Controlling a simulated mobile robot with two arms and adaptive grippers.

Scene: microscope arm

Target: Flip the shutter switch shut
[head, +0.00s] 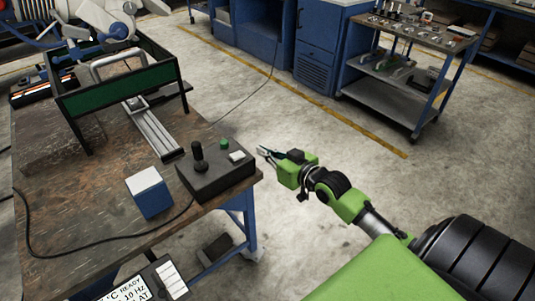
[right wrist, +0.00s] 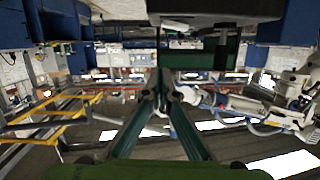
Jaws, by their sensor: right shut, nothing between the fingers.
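A dark control box (head: 215,178) sits at the right edge of the wooden table. On its top are a black joystick (head: 198,155), a green button (head: 224,144) and a small white rocker-like piece (head: 237,156), likely the shutter switch; its position is too small to read. My right gripper (head: 262,151) is shut and empty, just right of the box and apart from the white piece. In the right wrist view, which looks upside down, the shut fingers (right wrist: 160,84) meet below the box (right wrist: 215,8), with the white piece (right wrist: 175,26) at its edge. My left gripper is out of view.
A blue-and-white cube (head: 149,193) stands left of the box on the table (head: 90,215). A green-walled frame (head: 120,88) and a metal rail (head: 152,128) stand behind. A display (head: 135,285) is at the bottom. Open floor lies right, before a tool cart (head: 395,95).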

